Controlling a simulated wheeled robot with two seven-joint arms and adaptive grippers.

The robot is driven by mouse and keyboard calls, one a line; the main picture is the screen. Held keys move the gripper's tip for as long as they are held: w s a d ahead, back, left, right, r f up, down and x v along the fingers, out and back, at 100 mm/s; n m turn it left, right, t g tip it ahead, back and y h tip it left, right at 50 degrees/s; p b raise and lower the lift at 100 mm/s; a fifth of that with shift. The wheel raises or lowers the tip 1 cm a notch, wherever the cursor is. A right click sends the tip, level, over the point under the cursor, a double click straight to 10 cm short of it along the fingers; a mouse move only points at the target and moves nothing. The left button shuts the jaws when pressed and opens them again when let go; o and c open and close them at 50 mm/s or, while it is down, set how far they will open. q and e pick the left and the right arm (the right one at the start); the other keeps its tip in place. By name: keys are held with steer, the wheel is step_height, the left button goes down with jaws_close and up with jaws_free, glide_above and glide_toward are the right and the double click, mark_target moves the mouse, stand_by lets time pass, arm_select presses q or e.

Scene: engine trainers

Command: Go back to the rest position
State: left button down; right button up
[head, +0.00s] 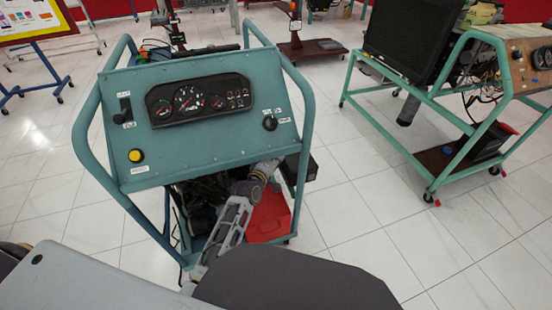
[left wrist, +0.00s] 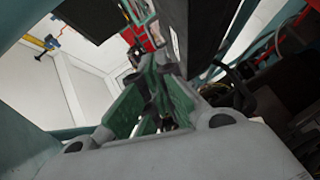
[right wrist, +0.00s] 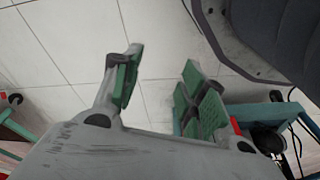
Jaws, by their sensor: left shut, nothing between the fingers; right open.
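The teal engine trainer (head: 205,150) stands in front of me in the head view, with a sloped panel of gauges and a tubular frame. A jointed grey arm part of mine (head: 232,222) shows at its lower front; I cannot tell which arm it belongs to. My left gripper (left wrist: 148,75) has its green-padded fingers together and empty in the left wrist view, with teal tubes and dark machine parts close around it. My right gripper (right wrist: 163,68) is open and empty above the tiled floor in the right wrist view. Neither gripper's fingertips are clear in the head view.
A red box (head: 268,218) sits low in the trainer. A second, green-framed trainer (head: 445,170) on castors stands at the right. A board on a blue stand (head: 45,65) is at the far left. White tiled floor (head: 350,235) is clear between the two trainers.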

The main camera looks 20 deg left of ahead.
arm_select(q)
steer(key=shift+s, duration=0.1)
arm_select(e)
steer(key=shift+r, duration=0.15)
stand_by(0.3)
